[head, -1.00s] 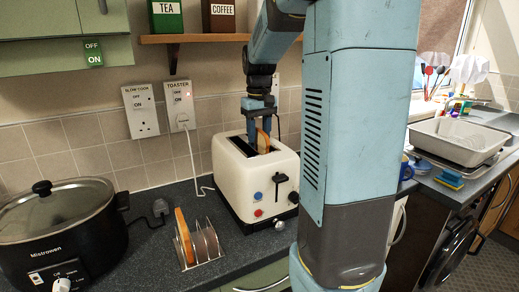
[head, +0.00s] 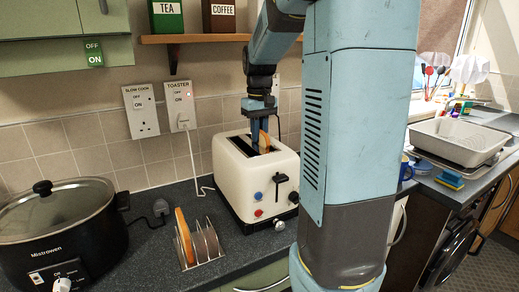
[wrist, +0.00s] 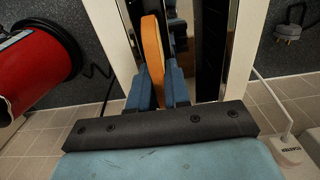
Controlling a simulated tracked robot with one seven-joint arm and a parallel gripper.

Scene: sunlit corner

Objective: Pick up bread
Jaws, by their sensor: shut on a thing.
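A slice of bread (head: 264,140) stands upright at a slot of the white toaster (head: 241,185), partly sunk in it. The bread also shows edge-on in the wrist view (wrist: 153,62). My gripper (head: 258,140) points down over the toaster and is shut on this slice, with a blue finger on each side of it in the wrist view (wrist: 158,88). Another slice of bread (head: 184,236) stands in the metal toast rack (head: 208,245) on the counter, left of and in front of the toaster. The bread's lower part is hidden in the slot.
A black slow cooker (head: 62,225) stands on the counter at the left. A shelf (head: 205,38) with tea and coffee tins is above the toaster. A red object (wrist: 30,75) stands near the toaster in the wrist view.

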